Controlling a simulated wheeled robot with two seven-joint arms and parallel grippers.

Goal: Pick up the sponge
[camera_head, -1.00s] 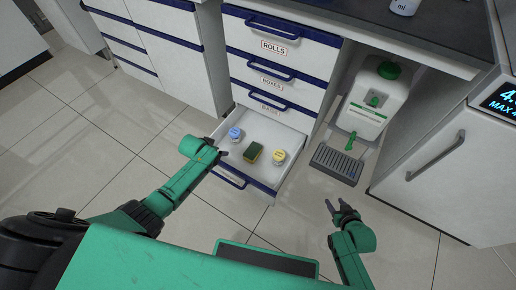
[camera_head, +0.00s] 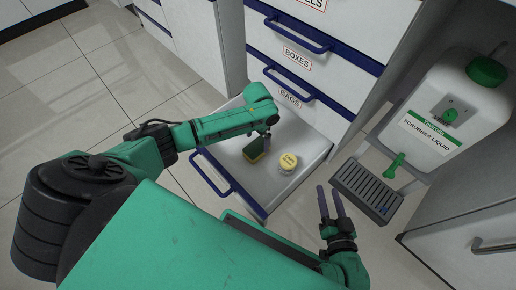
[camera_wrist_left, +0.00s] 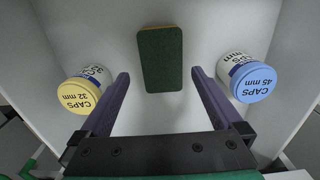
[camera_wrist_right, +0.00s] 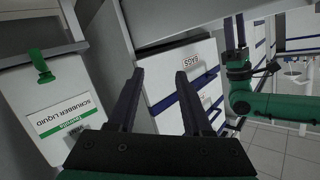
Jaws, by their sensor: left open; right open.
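The sponge (camera_head: 254,149), green on top with a yellow side, lies in the open bottom drawer (camera_head: 317,150). It shows whole in the left wrist view (camera_wrist_left: 161,58), dark green face up. My left gripper (camera_head: 264,137) is over the drawer, close to the sponge and partly in front of it. In the left wrist view its fingers (camera_wrist_left: 158,75) are spread wide, with the sponge ahead between their lines and nothing held. My right gripper (camera_head: 331,190) is open and empty, outside the drawer to its right.
In the drawer, a yellow-lidded caps jar (camera_head: 288,162) and a blue-lidded caps jar (camera_wrist_left: 252,82) stand on either side of the sponge. The drawer walls are close around. A scrubber liquid canister (camera_head: 450,110) and a grated tray (camera_head: 367,187) are at the right.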

